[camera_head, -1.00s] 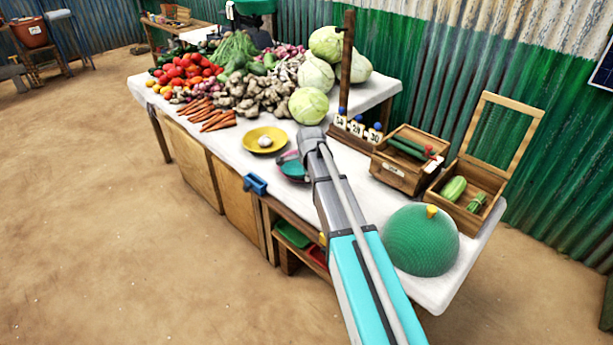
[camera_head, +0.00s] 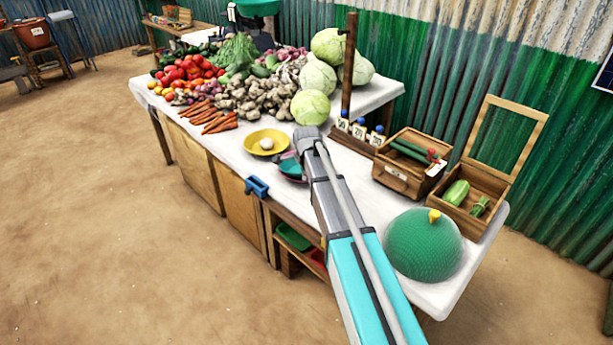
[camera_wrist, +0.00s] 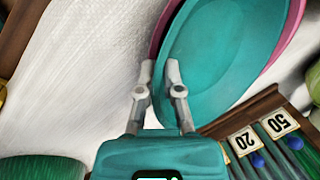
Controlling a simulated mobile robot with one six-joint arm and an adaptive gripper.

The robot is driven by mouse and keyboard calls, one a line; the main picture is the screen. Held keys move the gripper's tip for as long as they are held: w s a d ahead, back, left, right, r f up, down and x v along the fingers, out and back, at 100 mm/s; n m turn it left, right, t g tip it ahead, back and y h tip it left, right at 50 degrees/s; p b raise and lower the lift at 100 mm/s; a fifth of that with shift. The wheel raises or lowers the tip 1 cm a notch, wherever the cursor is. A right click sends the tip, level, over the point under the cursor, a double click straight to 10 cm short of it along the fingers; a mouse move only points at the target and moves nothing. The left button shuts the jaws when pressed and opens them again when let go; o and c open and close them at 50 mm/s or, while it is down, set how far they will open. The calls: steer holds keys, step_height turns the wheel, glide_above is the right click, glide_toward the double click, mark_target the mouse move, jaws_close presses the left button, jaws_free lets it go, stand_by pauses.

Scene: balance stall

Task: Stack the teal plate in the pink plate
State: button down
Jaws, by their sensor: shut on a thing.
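The teal plate (camera_wrist: 225,50) fills the upper middle of the wrist view, its rim between my fingers. My gripper (camera_wrist: 160,75) is shut on that rim. The pink plate (camera_wrist: 294,30) shows as a rim around the far side of the teal plate, behind it. Whether the two plates touch cannot be told. In the head view, the teal plate (camera_head: 290,167) shows just left of my wrist, over the white tabletop. My arm hides part of the plates and my fingertips there.
A yellow plate (camera_head: 254,149) with a pale round item is left of the plates. Numbered tags (camera_head: 358,131) and a wooden post (camera_head: 350,60) stand behind. Wooden boxes (camera_head: 396,178) and a green dome (camera_head: 424,248) are to the right. A blue clamp (camera_head: 257,187) is on the front edge.

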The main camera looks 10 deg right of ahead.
steer(key=shift+w+a, duration=0.2)
steer(key=c, duration=0.7)
jaws_free()
